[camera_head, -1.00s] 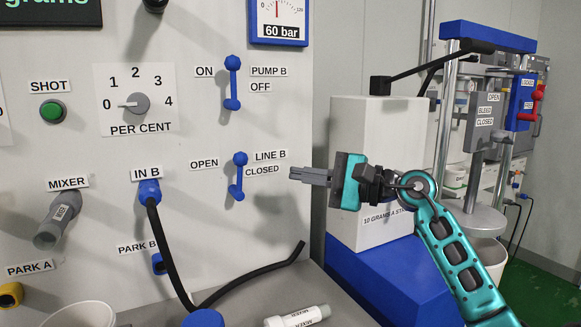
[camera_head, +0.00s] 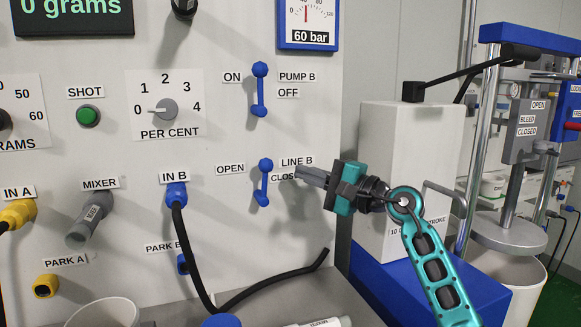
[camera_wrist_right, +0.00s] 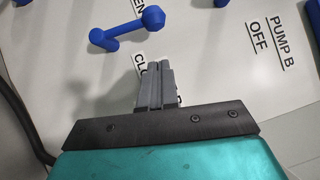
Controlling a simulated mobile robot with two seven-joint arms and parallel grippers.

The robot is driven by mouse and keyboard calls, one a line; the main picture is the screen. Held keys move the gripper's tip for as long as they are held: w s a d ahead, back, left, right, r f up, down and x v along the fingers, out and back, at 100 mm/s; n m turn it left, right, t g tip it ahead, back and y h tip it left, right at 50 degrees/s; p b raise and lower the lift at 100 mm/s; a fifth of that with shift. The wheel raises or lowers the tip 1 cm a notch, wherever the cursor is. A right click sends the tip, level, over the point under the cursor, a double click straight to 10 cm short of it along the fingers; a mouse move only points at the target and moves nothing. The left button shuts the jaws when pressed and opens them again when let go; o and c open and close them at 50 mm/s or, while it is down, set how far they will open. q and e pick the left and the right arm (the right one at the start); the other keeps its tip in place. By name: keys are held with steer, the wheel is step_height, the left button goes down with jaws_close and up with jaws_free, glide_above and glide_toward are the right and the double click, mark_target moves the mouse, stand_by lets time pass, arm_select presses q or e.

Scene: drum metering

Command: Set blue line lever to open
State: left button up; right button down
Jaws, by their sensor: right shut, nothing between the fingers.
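The blue LINE B lever (camera_head: 264,182) is on the pale panel, with a rounded knob at each end. It stands nearly upright, between an OPEN label (camera_head: 230,169) on its left and a CLOSED label on its right, partly hidden by my fingers. My right gripper (camera_head: 299,172) is shut and empty, just right of the lever and apart from it in the head view. In the right wrist view, the shut grey fingertips (camera_wrist_right: 153,67) lie over the CLOSED label, with the LINE B lever (camera_wrist_right: 127,29) beyond them, to the upper left. My left gripper is not in view.
The similar PUMP B lever (camera_head: 260,90) is above. The IN B plug (camera_head: 176,194) with its black hose is on the left, above the grey ledge. A white box (camera_head: 408,160) on a blue base stands behind my right arm.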

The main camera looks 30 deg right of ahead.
mark_target(273, 166)
arm_select(q)
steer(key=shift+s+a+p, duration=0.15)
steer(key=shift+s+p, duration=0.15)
steer(key=shift+p, duration=0.1)
arm_select(e)
steer(key=a, duration=0.1)
steer(key=w+a, duration=0.1)
steer(key=a, duration=0.1)
steer(key=shift+w+a+r, duration=0.15)
steer(key=shift+a+r, duration=0.1)
steer(key=shift+r, duration=0.1)
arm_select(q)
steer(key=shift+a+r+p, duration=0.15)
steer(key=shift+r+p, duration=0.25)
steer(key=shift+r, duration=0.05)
arm_select(e)
steer(key=shift+w+a+r+n+g, duration=0.15)
steer(key=shift+a+r+n+g, duration=0.3)
steer(key=shift+a+n, duration=0.2)
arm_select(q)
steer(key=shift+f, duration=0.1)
arm_select(e)
steer(key=shift+f, duration=0.1)
